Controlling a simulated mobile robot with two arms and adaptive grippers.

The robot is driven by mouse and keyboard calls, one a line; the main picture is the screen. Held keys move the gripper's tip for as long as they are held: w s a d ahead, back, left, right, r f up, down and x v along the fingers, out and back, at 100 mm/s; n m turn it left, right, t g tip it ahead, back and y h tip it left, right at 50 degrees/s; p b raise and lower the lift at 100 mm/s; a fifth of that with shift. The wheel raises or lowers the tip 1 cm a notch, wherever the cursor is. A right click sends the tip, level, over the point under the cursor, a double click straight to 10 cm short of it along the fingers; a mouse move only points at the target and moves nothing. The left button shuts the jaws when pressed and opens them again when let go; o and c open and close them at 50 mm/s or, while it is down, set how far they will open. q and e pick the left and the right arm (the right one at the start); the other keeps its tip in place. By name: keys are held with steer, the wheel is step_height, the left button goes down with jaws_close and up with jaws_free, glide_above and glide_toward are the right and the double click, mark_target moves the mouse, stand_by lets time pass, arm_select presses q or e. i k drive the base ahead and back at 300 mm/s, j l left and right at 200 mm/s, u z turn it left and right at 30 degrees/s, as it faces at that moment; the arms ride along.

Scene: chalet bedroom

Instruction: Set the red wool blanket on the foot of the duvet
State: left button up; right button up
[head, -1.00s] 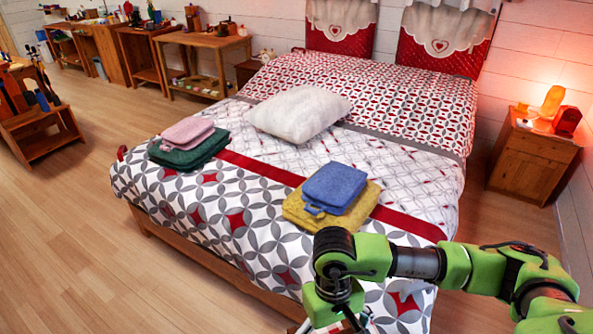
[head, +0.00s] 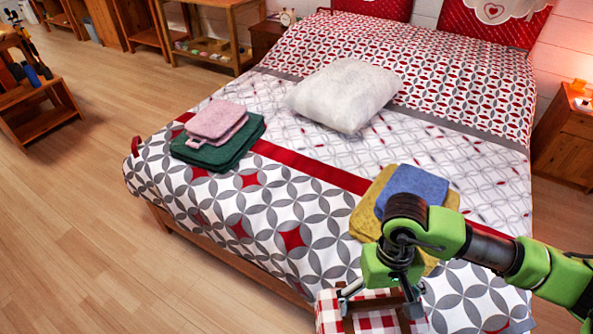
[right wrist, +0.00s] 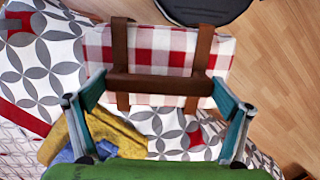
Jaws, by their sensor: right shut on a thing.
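The red wool blanket is a red-and-white checked bundle (head: 328,311) with brown straps and a brown bar handle. It is at the bottom edge of the head view, partly cut off, and also shows in the right wrist view (right wrist: 190,45). My right gripper (head: 380,298) is shut on its handle (right wrist: 160,84). The bundle is at the near edge of the bed's foot; I cannot tell whether it touches the duvet. The duvet (head: 270,215) is white with grey circles and red diamonds. My left gripper is not in view.
Yellow and blue folded towels (head: 365,215) lie on the duvet, partly behind my right arm. Pink and green towels (head: 217,120) lie at the left corner. A white pillow (head: 343,95) lies farther up. Between the towel stacks the duvet is bare. Wooden floor (head: 90,230) is open at left.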

mark_target(296, 180)
steer(key=i+j, duration=0.75)
steer(key=j, duration=0.1)
